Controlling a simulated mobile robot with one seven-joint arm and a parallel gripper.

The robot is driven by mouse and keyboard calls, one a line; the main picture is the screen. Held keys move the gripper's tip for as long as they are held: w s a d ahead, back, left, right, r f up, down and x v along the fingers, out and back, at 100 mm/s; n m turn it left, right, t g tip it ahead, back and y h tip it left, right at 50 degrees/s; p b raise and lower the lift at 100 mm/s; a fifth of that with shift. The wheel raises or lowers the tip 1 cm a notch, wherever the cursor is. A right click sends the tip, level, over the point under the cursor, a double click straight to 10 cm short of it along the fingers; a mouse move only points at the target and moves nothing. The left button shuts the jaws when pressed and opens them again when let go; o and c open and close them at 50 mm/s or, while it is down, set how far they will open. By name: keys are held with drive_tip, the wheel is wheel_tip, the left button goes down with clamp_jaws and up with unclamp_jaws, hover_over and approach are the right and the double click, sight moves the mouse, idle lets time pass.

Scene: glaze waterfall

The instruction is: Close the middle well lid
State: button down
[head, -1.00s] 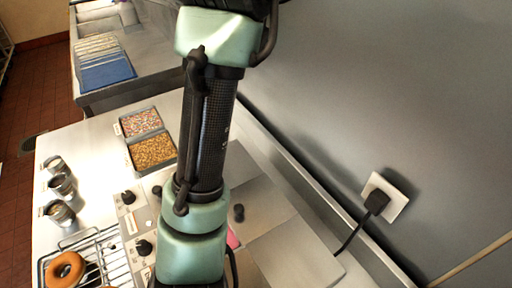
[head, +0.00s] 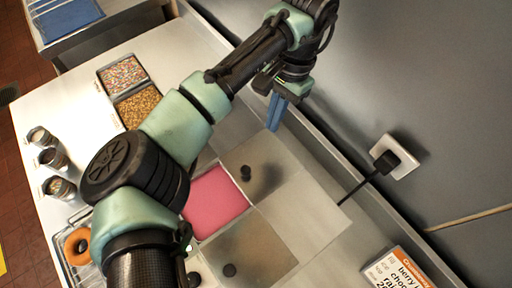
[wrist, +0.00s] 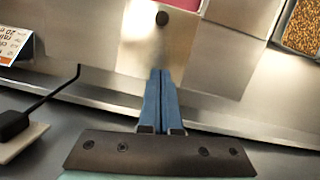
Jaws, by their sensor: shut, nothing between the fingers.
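The middle well shows pink glaze (head: 217,203) and is partly uncovered. Its flat steel lid (head: 270,160) with a dark round knob (head: 245,172) lies slid back, on the wall side of the glaze. In the wrist view the lid (wrist: 145,50) and its knob lie ahead of my fingers, with a strip of pink glaze (wrist: 185,3) beyond. My gripper (head: 273,128) is shut and empty, pointing down near the lid's rear edge. In the wrist view its blue fingertips (wrist: 160,71) overlap that edge; I cannot tell whether they touch.
A nearer steel lid (head: 250,245) with a dark knob covers the neighbouring well. Topping trays (head: 137,105) and several small cups (head: 52,158) stand left. The back wall is close behind my gripper.

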drive_tip(key=p, duration=0.2)
approach(251, 168)
drive_tip(key=f, duration=0.1)
drive_tip(key=w+d+f, duration=0.1)
drive_tip(key=w+f, duration=0.1)
drive_tip(key=shift+d+f, duration=0.2)
drive_tip(key=shift+d, duration=0.2)
drive_tip(key=shift+s+a+f+p, duration=0.15)
drive_tip(key=shift+s+a+p, duration=0.25)
drive_tip(key=shift+s+a, duration=0.15)
drive_tip(key=shift+s+a+f+p, duration=0.15)
drive_tip(key=shift+s+a+p, duration=0.25)
drive_tip(key=shift+s+a, duration=0.15)
drive_tip(key=shift+s+a+f, duration=0.25)
drive_tip(key=shift+s, duration=0.05)
